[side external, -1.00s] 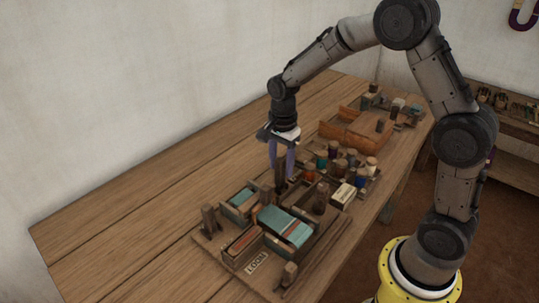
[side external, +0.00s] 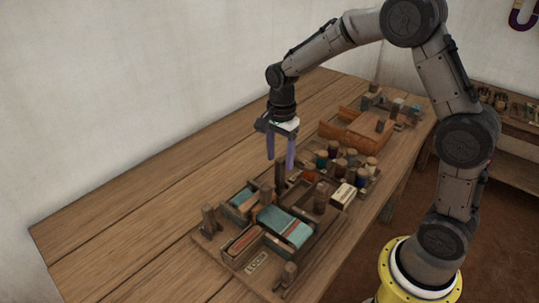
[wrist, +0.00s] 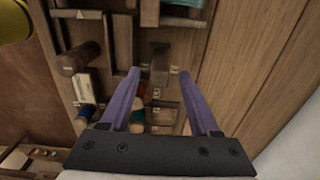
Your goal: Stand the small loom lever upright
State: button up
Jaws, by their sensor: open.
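The small loom lever (side external: 279,178), a dark wooden post, stands upright at the back right corner of the loom board (side external: 207,243) in the side view. In the wrist view a dark block that looks like the lever (wrist: 160,56) shows just beyond the fingertips. My gripper (side external: 280,163) points down with its purple fingers apart, around or just above the lever's top. Nothing is seen held between the fingers (wrist: 159,76). Whether a finger touches the lever cannot be told.
Other wooden posts (side external: 209,220) stand on the loom board, with teal cloth (side external: 288,226) in its middle. A small labelled box (side external: 343,194) and several thread spools (side external: 321,158) sit close to the right. The table's left side is clear.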

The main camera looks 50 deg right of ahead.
jog(key=shift+r, duration=2)
jog(key=shift+a+r, duration=0.1)
jog(key=shift+r, duration=0.3)
jog(key=s+a+r+n+t, duration=0.2)
jog(key=s+r+n+t, duration=0.15)
jog(key=s+r, duration=0.75)
jog(key=s+a+f+n+t, duration=0.1)
jog(key=s+f+n+t, duration=0.1)
jog(key=s+n, duration=1.1)
jog(key=shift+f+n, duration=0.3)
jog(key=shift+n, duration=0.45)
